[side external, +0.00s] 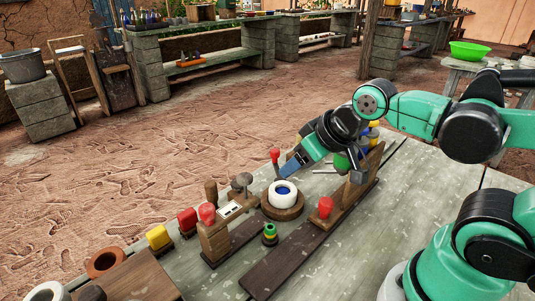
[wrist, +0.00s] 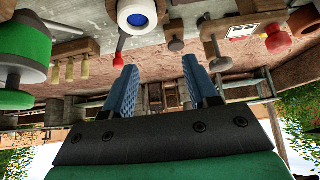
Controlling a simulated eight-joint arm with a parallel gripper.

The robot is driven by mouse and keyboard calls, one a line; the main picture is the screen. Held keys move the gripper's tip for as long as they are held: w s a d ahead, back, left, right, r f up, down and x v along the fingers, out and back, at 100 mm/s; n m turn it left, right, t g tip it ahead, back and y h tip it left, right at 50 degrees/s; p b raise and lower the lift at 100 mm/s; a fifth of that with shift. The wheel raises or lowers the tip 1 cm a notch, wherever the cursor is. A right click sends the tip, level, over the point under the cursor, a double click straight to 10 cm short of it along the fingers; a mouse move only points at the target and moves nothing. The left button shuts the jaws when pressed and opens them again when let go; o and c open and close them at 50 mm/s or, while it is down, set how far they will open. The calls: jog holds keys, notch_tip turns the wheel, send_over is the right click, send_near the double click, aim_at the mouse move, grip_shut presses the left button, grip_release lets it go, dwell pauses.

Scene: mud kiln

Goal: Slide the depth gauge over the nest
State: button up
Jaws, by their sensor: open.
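A round brown wooden base (side external: 282,208), which looks like the nest, holds a white ring (side external: 283,187) with a blue centre. The ring also shows at the top of the wrist view (wrist: 137,14). A wooden block with a white label plate (side external: 230,209) and a red knob (side external: 207,213) stands left of it. It may be the depth gauge, but I cannot tell for sure. The label plate also shows in the wrist view (wrist: 240,32). My gripper (side external: 288,166) is open and empty, above and slightly behind the ring. Its blue fingers (wrist: 158,75) are apart.
A long dark rail (side external: 290,252) carries a wooden bracket (side external: 359,188) and a red knob (side external: 325,207). A thin red-topped peg (side external: 275,157) is close to my gripper. Red and yellow (side external: 158,237) blocks stand left. A green-yellow piece (side external: 269,234) sits in front of the ring.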

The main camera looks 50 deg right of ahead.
jog(key=shift+o, duration=0.9)
jog(key=w+a+r+n+g, duration=0.1)
jog(key=a+n, duration=0.1)
jog(key=w+a+r+n+g, duration=0.1)
jog(key=a+n, duration=0.1)
jog(key=w+a+r+n+g, duration=0.1)
jog(key=w+a+n+g, duration=0.1)
jog(key=a, duration=0.1)
jog(key=shift+n+y, duration=0.4)
jog(key=n+g, duration=0.3)
jog(key=n, duration=0.2)
send_over(206, 208)
jog(key=shift+d+h, duration=0.3)
jog(key=shift+d, duration=0.05)
jog(key=shift+a+f+n, duration=0.1)
jog(key=shift+a+n, duration=0.2)
jog(key=shift+n, duration=0.2)
jog(key=shift+a+f, duration=0.1)
jog(key=shift+f, duration=2.75)
grip_shut()
